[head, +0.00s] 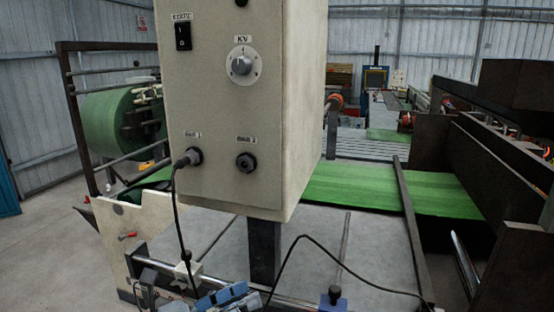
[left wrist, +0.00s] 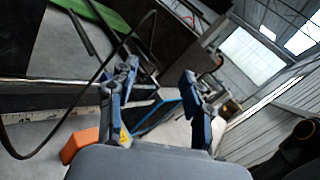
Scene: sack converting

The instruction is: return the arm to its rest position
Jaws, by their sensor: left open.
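My left gripper (head: 225,298) shows at the bottom edge of the head view, below the beige control box (head: 225,120). In the left wrist view its blue-grey fingers (left wrist: 160,75) stand apart with nothing between them. The box carries a black switch (head: 183,36), a KV knob (head: 242,66) and two sockets. A plug (head: 187,158) with a black cable sits in the left socket; the right socket (head: 246,161) has no plug. My right gripper is in neither view.
A second black cable (head: 305,238) arcs in front of the machine; a dark cable (left wrist: 65,115) loops beside the gripper in the wrist view. The box stands on a dark post (head: 264,250). A green web (head: 400,188) and a green roll (head: 110,122) lie behind. Floor at left is clear.

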